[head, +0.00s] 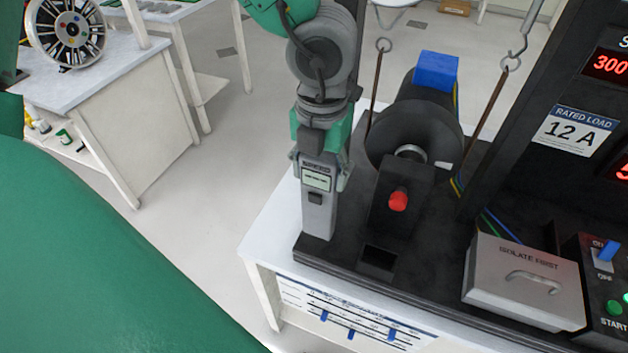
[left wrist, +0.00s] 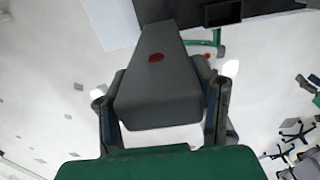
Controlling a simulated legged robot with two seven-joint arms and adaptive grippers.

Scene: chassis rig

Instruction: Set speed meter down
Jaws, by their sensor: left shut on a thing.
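The speed meter (head: 317,208) is a long grey handheld device with a small lit display and a dark button below it. It hangs roughly upright, lower end down, over the left front corner of the black rig base (head: 345,262). I cannot tell whether it touches the base. My left gripper (head: 320,166) is shut around its upper part from above. In the left wrist view the meter (left wrist: 160,95) shows as a grey tapered body with a red spot between the fingers (left wrist: 163,108). My right gripper is not in view.
Right of the meter stand a black block with a red knob (head: 398,201) and a motor with a blue box (head: 435,70). A square recess (head: 380,258) lies in front. A grey "ISOLATE FIRST" box (head: 525,280) and control panel (head: 603,290) are at right.

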